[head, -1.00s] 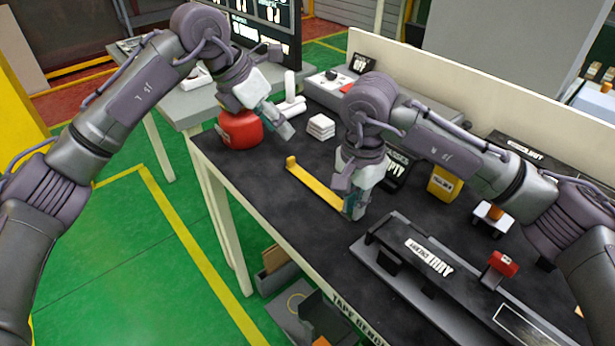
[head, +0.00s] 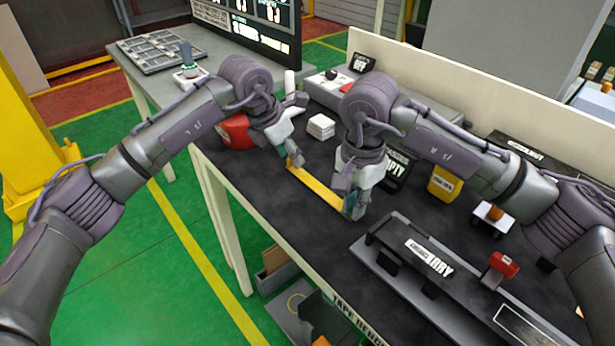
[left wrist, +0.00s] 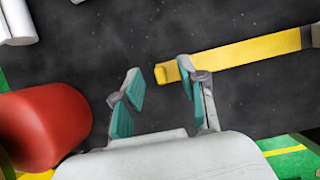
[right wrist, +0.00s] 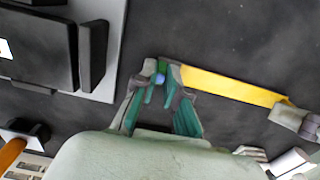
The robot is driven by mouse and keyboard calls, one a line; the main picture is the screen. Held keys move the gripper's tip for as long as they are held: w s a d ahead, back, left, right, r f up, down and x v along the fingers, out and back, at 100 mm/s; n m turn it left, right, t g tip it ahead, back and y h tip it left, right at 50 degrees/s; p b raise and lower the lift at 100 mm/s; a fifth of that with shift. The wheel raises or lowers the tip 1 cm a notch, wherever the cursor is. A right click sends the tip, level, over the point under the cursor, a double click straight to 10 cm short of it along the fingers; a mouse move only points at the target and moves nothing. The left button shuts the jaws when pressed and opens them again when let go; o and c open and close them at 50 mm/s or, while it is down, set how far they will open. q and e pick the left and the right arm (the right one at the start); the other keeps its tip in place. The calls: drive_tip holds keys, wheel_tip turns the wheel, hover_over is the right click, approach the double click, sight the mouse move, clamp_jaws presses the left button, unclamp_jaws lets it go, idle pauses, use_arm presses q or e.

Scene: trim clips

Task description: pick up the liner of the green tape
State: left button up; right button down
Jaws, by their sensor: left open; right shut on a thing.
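A flat yellow strip (head: 318,190) lies on the dark bench between my two grippers, with a raised tab at its far end. My left gripper (head: 290,160) is open at that far end. In the left wrist view the tab (left wrist: 166,73) shows close to the open fingertips, with one finger near the strip's side. I cannot tell if they touch. My right gripper (head: 350,204) is shut at the near end of the strip. In the right wrist view a small blue and green bit (right wrist: 160,72) shows between its fingertips, mostly hidden. No other green tape is clearly visible.
A white stack (head: 321,126) sits beyond the strip. A yellow block (head: 445,183) stands right of my right gripper. A grey fixture (head: 440,270) fills the front right. Bare bench lies left of the strip.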

use_arm(q)
drive_tip(key=shift+w+d+f, duration=0.15)
drive_tip(key=shift+f, duration=0.35)
clamp_jaws()
drive_tip(key=shift+r, duration=0.1)
wheel_tip(320, 180, up, 10)
idle(0.3)
